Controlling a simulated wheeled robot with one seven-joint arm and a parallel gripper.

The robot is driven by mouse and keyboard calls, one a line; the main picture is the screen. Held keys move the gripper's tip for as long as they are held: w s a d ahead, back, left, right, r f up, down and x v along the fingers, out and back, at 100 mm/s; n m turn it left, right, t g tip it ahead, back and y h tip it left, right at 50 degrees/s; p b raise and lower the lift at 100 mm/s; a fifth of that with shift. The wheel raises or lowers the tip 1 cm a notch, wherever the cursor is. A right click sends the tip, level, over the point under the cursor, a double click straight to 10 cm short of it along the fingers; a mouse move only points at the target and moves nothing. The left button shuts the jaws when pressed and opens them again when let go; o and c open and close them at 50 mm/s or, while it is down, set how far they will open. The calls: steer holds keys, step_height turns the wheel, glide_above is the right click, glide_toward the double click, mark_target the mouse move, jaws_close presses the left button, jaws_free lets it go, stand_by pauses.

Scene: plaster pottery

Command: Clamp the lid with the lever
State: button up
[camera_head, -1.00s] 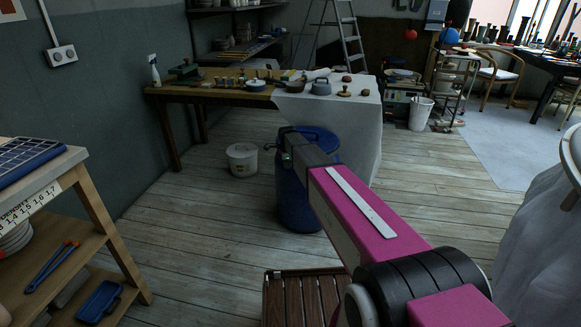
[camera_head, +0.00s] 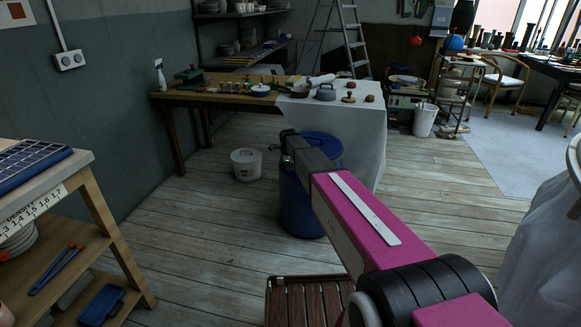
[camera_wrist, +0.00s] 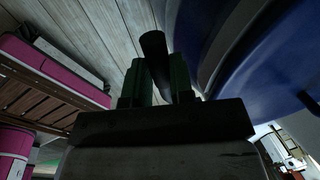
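The blue barrel (camera_head: 304,208) stands on the floor in front of the far table, with its blue lid (camera_head: 322,143) on top. In the wrist view the barrel's blue side and rim (camera_wrist: 250,60) fill the upper right. My gripper (camera_head: 284,150) is at the left side of the barrel's top. A dark bar, which looks like the lever (camera_wrist: 154,48), lies between my two fingers and seems to fill the gap; they look shut on it. A small end of it shows left of my gripper in the head view. The lever's joint with the rim is hidden.
A white bucket (camera_head: 246,165) stands on the floor left of the barrel. The table with a white cloth (camera_head: 358,135) is close behind it. A slatted wooden stool (camera_head: 305,300) is below my arm. Wooden shelving (camera_head: 95,215) stands at left. Floor right of the barrel is clear.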

steer(key=o, duration=0.4)
steer(key=shift+w, duration=0.1)
steer(key=shift+r, duration=0.1)
step_height(320, 180, up, 10)
steer(key=s, duration=0.2)
steer(key=shift+a+r, duration=0.2)
steer(key=shift+a, duration=0.1)
steer(key=s+d+f+n, duration=0.3)
steer(key=s+d+n, duration=0.2)
steer(key=s, duration=0.7)
steer(key=s+d+f+n+g, duration=0.1)
steer(key=s+d+f+n, duration=0.2)
steer(key=s+n, duration=0.6)
steer(key=s+d+f+n+g, duration=0.1)
steer(key=s+d+f+n, duration=0.2)
steer(key=s+d+n, duration=0.4)
steer(key=s, duration=0.9)
steer(key=shift+s+f+y, duration=0.3)
steer(key=shift+s+f, duration=0.05)
